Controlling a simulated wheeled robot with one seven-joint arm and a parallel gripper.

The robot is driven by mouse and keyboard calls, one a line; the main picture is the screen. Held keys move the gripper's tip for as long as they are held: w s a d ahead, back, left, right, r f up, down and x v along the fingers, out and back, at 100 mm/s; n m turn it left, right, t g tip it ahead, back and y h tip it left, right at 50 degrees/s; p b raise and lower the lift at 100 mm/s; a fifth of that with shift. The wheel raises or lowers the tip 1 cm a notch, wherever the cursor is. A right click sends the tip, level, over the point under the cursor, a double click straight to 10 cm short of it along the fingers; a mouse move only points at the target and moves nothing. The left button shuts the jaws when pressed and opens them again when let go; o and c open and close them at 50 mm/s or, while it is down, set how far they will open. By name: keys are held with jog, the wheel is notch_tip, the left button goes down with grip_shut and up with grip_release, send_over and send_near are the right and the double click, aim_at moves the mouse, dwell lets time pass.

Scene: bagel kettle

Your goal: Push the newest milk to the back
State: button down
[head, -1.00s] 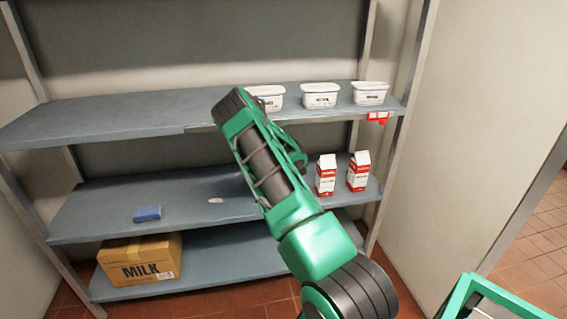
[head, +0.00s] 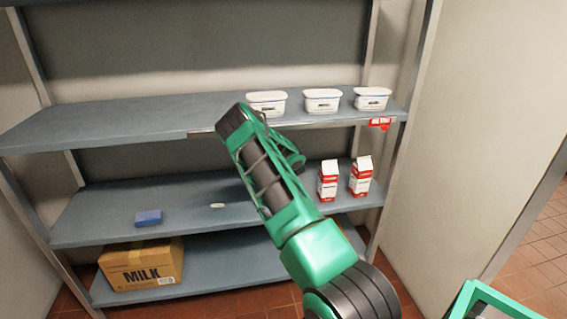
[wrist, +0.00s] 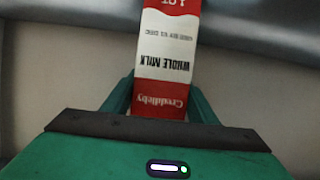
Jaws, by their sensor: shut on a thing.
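My gripper (wrist: 160,100) is shut on a red and white milk carton (wrist: 165,65) in the wrist view. The carton shows upside down there, its label reading whole milk, between the two green fingers. In the head view my green arm crosses the middle of the shelving and hides my gripper and the held carton. Two more milk cartons, a left one (head: 327,182) and a right one (head: 361,177), stand upright side by side on the middle shelf (head: 110,207), right of my arm. Their dates are too small to read.
A blue block (head: 148,217) and a small pale item (head: 217,206) lie on the middle shelf. A cardboard milk box (head: 142,265) sits on the bottom shelf.

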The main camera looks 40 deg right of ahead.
jog(key=w+d, duration=0.3)
jog(key=w, duration=0.3)
jog(key=shift+d, duration=0.3)
dwell(0.6)
jog(key=shift+s, duration=0.1)
jog(key=c, duration=0.6)
grip_release()
jog(key=shift+f, duration=0.1)
jog(key=shift+c, duration=0.2)
jog(key=v, duration=1)
jog(key=shift+s+a, duration=0.25)
jog(key=shift+s, duration=0.05)
